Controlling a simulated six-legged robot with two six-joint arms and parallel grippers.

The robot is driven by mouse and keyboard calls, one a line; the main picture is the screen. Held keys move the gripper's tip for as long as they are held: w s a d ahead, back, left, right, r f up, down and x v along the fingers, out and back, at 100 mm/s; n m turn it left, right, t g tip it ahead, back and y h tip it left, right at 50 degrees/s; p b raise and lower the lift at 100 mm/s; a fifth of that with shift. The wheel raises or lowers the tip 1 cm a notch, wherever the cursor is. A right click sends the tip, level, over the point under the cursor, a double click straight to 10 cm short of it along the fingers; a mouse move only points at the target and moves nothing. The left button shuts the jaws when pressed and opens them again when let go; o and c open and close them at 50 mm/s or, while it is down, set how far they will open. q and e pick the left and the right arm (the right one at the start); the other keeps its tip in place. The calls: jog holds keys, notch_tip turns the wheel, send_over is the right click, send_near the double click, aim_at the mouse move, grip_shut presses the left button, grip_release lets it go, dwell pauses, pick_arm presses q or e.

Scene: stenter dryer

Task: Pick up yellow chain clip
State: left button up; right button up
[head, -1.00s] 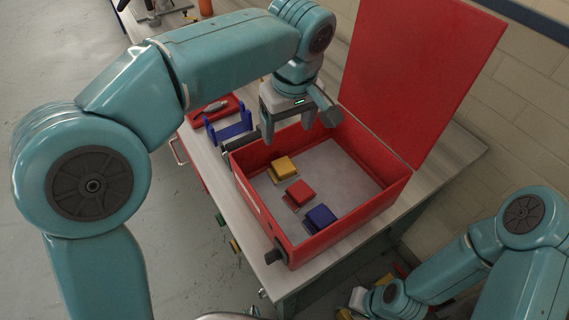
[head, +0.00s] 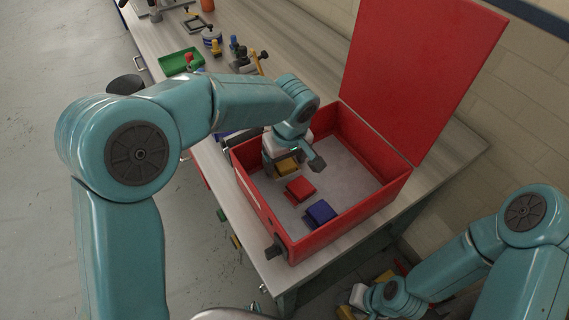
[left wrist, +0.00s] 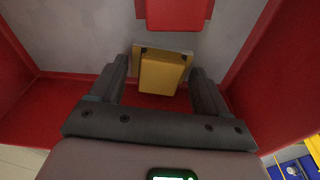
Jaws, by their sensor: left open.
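The yellow chain clip (head: 287,166) lies on the floor of the open red box (head: 352,225), at the box's left end. In the left wrist view the yellow chain clip (left wrist: 162,73) sits between and just beyond the fingertips. My left gripper (left wrist: 158,80) is open, low inside the box, with one finger on each side of the clip; I cannot tell whether either touches it. In the head view my left gripper (head: 283,165) partly hides the clip. My right arm shows at the lower right, but its jaws are unclear.
A red clip (head: 300,188) and a blue clip (head: 320,214) lie in a row beside the yellow one. The box walls stand close around my gripper. The raised red lid (head: 425,75) stands behind. A green tray (head: 182,62) and several small items are farther back.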

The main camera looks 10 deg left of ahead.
pick_arm(q)
jog(key=shift+w+a+f, duration=0.1)
jog(key=shift+a, duration=0.05)
jog(key=shift+c, duration=0.6)
jog(key=c, duration=0.7)
